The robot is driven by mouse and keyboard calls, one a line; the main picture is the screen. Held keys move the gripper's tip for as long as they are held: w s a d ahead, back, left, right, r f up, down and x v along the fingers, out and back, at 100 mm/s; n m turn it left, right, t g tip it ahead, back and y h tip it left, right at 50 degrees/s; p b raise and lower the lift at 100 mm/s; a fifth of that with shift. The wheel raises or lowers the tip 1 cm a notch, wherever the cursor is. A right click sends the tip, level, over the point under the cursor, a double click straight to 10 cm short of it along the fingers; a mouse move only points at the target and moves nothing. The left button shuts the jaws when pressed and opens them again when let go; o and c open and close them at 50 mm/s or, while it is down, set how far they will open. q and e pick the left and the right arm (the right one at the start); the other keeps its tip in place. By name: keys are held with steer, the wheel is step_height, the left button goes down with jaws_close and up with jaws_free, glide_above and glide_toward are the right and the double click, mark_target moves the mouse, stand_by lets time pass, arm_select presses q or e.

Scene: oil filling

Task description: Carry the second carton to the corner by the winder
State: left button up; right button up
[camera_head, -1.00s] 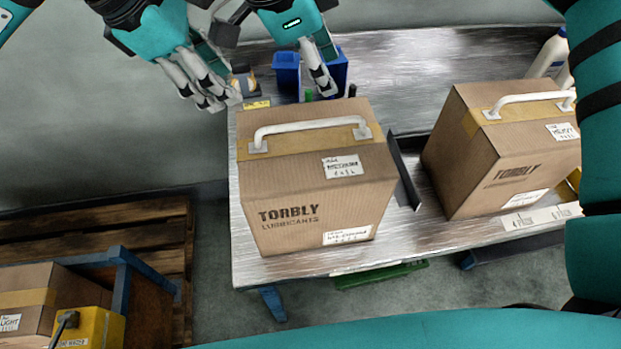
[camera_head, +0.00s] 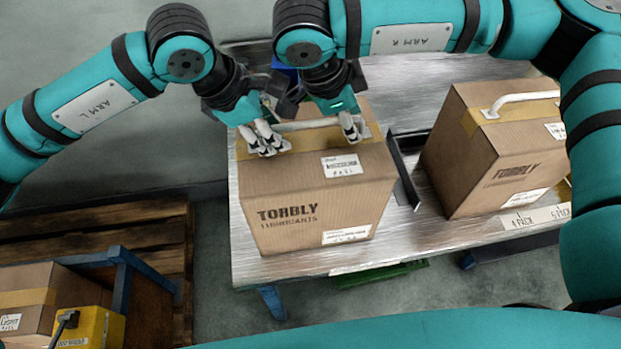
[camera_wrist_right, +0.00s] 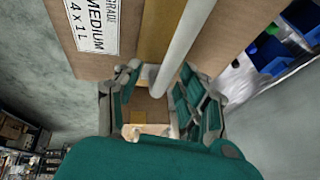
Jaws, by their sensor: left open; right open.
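A brown TORBLY carton (camera_head: 310,198) stands upright on the metal table, with a white handle (camera_head: 300,127) across its taped top. My left gripper (camera_head: 264,142) is open at the left end of that handle. My right gripper (camera_head: 352,130) is open at the handle's right end. In the right wrist view the white handle (camera_wrist_right: 185,45) runs between the open fingers of my right gripper (camera_wrist_right: 158,100). A second TORBLY carton (camera_head: 495,150) with a white handle (camera_head: 520,101) stands on the right of the table. The grippers partly hide the near carton's handle. I cannot make out a winder.
The metal table (camera_head: 405,238) has a dark upright divider (camera_head: 403,172) between the cartons. At the lower left, a carton (camera_head: 45,290) and a yellow box (camera_head: 90,327) sit in a blue-framed stand by a wooden pallet (camera_head: 150,222). Blue bins (camera_wrist_right: 268,52) show in the right wrist view.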

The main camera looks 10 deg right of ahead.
arm_select(q)
steer(key=shift+c, duration=0.3)
arm_select(e)
steer(key=shift+c, duration=0.3)
arm_select(q)
jaws_close()
arm_select(e)
jaws_close()
arm_select(q)
steer(key=shift+a, duration=0.1)
steer(key=shift+w+r, duration=0.3)
steer(key=shift+r, duration=0.1)
arm_select(e)
steer(key=shift+w+r, duration=0.25)
steer(key=shift+r, duration=0.05)
